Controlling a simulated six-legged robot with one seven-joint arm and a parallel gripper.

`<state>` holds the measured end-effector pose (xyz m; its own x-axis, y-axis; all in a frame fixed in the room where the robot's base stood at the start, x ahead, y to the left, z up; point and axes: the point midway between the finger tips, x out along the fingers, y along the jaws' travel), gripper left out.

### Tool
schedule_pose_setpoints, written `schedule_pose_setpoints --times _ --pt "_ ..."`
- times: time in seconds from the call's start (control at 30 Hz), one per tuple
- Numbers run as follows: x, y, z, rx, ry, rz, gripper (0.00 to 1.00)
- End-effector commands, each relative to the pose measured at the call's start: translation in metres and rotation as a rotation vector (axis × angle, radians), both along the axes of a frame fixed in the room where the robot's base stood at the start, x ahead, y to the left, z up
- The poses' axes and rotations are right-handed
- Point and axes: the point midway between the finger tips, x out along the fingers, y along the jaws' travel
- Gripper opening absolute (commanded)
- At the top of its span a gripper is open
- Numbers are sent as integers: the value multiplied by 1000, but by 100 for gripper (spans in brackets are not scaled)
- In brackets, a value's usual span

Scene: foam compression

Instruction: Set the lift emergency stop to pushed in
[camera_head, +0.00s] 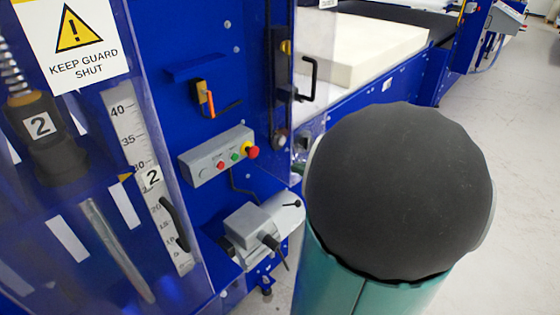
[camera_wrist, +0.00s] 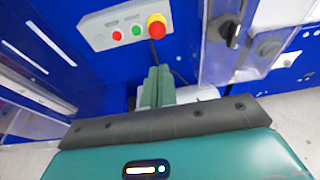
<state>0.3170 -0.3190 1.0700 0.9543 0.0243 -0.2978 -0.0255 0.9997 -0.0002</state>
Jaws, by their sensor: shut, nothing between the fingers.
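The emergency stop is a red mushroom button on a yellow collar (camera_head: 251,152), at the right end of a grey control box (camera_head: 208,160) on the blue machine panel. It also shows in the wrist view (camera_wrist: 156,24), where it stands out from the box; I cannot tell whether it is pushed in. My gripper (camera_wrist: 157,72) is in the wrist view, its green fingers shut with nothing between them. The fingertips appear just below the button in that picture, with no clear contact. In the head view my arm hides the gripper.
The box also has small red (camera_wrist: 116,36) and green (camera_wrist: 136,31) buttons. A clear guard with a black knob (camera_wrist: 222,30) stands right of the button in the wrist view. A grey clamp unit (camera_head: 255,225) sits below the box. A pale foam block (camera_head: 365,45) lies behind.

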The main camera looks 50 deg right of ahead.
Motion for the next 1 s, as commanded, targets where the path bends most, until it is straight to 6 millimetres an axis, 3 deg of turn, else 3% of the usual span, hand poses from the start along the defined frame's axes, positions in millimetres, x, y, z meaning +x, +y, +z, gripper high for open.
schedule_pose_setpoints --times 0.6,0.8,1.0 --pt "112 4 -28 0 1 5 0" --pt "130 5 -28 0 1 3 0" --pt "133 5 -28 0 1 2 0"
